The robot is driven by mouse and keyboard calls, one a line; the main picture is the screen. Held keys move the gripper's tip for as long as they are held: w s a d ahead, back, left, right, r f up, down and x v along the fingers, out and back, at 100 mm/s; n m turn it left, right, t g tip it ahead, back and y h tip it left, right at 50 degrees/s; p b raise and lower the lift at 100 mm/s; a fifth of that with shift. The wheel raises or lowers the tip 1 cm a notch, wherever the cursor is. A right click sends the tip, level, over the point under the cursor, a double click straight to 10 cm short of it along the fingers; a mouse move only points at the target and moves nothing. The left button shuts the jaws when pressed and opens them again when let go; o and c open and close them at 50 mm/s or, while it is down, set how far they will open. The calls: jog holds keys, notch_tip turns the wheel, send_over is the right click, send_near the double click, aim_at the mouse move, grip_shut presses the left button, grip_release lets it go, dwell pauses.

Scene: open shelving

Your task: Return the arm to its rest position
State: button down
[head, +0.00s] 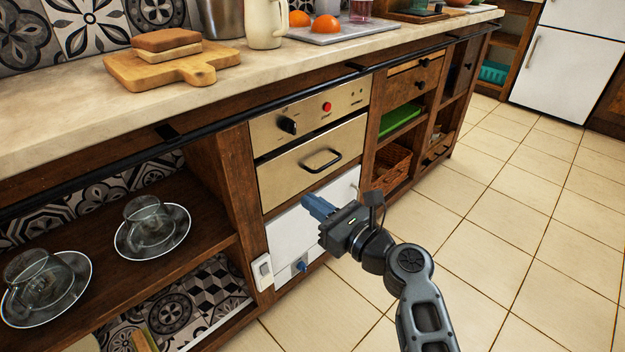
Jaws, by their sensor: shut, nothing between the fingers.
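My gripper (318,206) is in the head view, right of the middle and low. Its blue fingers are together with nothing between them. It points left and slightly up, in front of a white panel (285,232) below the oven. My dark grey arm reaches up to it from the bottom edge. The gripper appears apart from the cabinet front, though the exact gap cannot be told.
The brass-coloured oven (312,160) with a black handle is behind the gripper. Open shelves at left hold glass cups on saucers (152,231). A cutting board (172,72) with bread lies on the worktop (60,125). The tiled floor (510,220) at right is clear.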

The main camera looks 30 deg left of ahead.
jog(key=s+d+f+n+t+h, duration=0.2)
jog(key=s+d+f+h, duration=0.1)
jog(key=s+d+f, duration=0.4)
jog(key=s+d+f+n+t+h, duration=0.2)
jog(key=s+d+f+h, duration=0.15)
jog(key=d+f, duration=0.55)
jog(key=s+d+r+n+t+h, duration=0.25)
jog(key=s+d+n+h, duration=0.4)
jog(key=s+d, duration=1.05)
jog(key=s+d+r+n+t+h, duration=0.1)
jog(key=s+d+r+n+h, duration=0.1)
jog(key=s+d+r+n, duration=0.5)
jog(key=s+d+r+n+t+h, duration=0.15)
jog(key=s+r+n, duration=0.25)
jog(key=s+r, duration=0.5)
notch_tip(320, 180, up, 24)
jog(key=p, duration=2.3)
jog(key=shift+w+d, duration=0.15)
jog(key=shift+d, duration=0.25)
jog(key=c, duration=1.8)
grip_release()
jog(key=shift+f+n+h, duration=0.15)
jog(key=shift+n+h, duration=0.1)
jog(key=shift+c, duration=0.2)
